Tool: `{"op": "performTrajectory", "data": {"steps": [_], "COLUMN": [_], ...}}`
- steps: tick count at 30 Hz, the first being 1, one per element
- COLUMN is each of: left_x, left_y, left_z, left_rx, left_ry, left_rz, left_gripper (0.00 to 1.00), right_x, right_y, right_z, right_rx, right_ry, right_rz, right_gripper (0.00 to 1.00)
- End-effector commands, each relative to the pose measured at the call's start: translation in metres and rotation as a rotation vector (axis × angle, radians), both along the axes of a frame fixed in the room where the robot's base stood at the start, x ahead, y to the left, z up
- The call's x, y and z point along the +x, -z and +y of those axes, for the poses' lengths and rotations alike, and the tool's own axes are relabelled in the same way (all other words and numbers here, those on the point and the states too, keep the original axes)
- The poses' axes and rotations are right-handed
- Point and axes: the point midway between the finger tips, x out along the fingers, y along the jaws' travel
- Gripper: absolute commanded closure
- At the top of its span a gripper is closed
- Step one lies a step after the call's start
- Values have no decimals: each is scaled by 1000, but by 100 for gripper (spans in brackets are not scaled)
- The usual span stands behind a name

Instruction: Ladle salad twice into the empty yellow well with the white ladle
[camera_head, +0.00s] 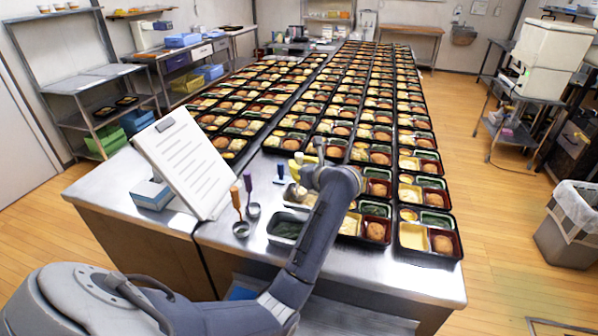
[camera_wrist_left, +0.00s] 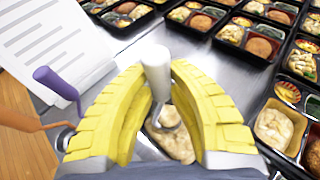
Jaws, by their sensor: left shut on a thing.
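My left gripper (camera_head: 303,166) has yellow fingers and is over the food pans near the front of the table. In the left wrist view, the left gripper (camera_wrist_left: 160,95) is shut on the upright white handle of the white ladle (camera_wrist_left: 156,62). The ladle's metal stem runs down between the fingers to its bowl, at the pale salad (camera_wrist_left: 178,143); how much salad is in the bowl is unclear. The empty yellow well (camera_head: 412,236) is in the nearest bento tray at the front right, beside a brown patty. My right gripper is not in view.
Orange (camera_head: 236,198) and purple (camera_head: 248,183) ladles stand left of the gripper, a blue ladle (camera_head: 281,171) just beyond them. A pan of dark green food (camera_head: 287,229) lies in front. A white sign (camera_head: 184,164) stands at left. Rows of filled bento trays cover the table behind.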

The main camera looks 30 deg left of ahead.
Motion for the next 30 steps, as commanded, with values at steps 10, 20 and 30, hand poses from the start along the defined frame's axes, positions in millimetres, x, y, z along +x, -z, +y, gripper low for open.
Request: {"op": "performTrajectory", "data": {"steps": [10,20,30], "left_x": [0,0,0], "left_y": [-30,-56,-65], "left_z": [0,0,0], "left_rx": [-2,-1,0], "left_ry": [0,-1,0], "left_rz": [-4,-2,-1], "left_gripper": [100,100,100], "right_x": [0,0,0], "right_y": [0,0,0], "right_z": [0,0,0], "right_rx": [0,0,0], "right_ry": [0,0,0], "right_rz": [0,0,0], "right_gripper": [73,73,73]}}
